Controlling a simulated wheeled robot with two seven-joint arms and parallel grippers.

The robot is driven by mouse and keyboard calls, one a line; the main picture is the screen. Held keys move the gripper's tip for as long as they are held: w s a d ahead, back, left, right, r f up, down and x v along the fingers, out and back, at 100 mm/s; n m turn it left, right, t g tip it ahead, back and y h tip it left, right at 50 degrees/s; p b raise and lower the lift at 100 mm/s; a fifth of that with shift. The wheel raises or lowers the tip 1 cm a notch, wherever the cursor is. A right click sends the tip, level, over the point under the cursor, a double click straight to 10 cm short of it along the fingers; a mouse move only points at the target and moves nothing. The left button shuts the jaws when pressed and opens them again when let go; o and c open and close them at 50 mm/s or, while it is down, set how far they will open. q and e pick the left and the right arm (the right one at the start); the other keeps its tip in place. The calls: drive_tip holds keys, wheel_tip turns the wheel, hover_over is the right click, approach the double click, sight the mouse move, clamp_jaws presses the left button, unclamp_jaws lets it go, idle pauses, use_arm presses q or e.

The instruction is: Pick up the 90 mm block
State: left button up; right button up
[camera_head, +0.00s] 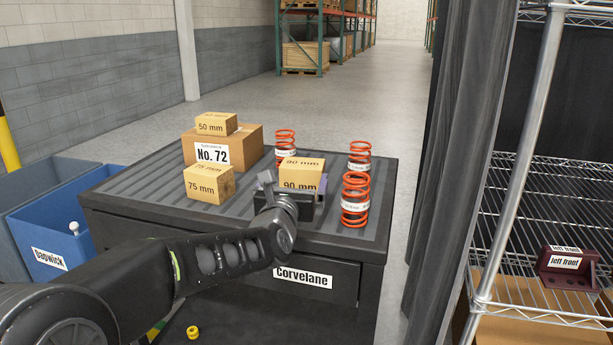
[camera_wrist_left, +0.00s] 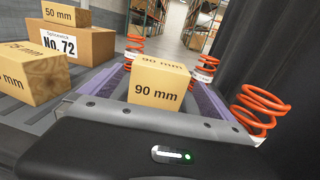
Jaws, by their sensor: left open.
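The 90 mm block (camera_head: 303,173) is a tan box on the ribbed top of the dark cabinet (camera_head: 344,232), among the orange springs. It also shows in the left wrist view (camera_wrist_left: 158,84), with its label facing me. My left gripper (camera_head: 291,190) is at the block's near side with its jaws open. In the left wrist view its two fingers (camera_wrist_left: 161,92) stand to the left and right of the block, with the block between them. I cannot tell whether either finger touches it. My right gripper is in neither view.
The 75 mm block (camera_head: 209,184) stands left. Behind it the 50 mm block (camera_head: 216,123) sits on the No. 72 box (camera_head: 222,147). Orange springs (camera_head: 355,199) stand close on the right. A blue bin (camera_head: 62,226) is left of the cabinet; a wire rack (camera_head: 540,210) is right.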

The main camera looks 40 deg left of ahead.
sight(303, 163)
use_arm(q)
drive_tip(key=shift+s+r, duration=0.1)
drive_tip(key=shift+s, duration=0.05)
drive_tip(key=shift+x, duration=1.3)
drive_tip(key=p+x, duration=0.1)
drive_tip(key=x, duration=0.4)
drive_tip(key=shift+d, duration=0.1)
drive_tip(key=shift+c, duration=0.3)
drive_tip(key=c, duration=1.4)
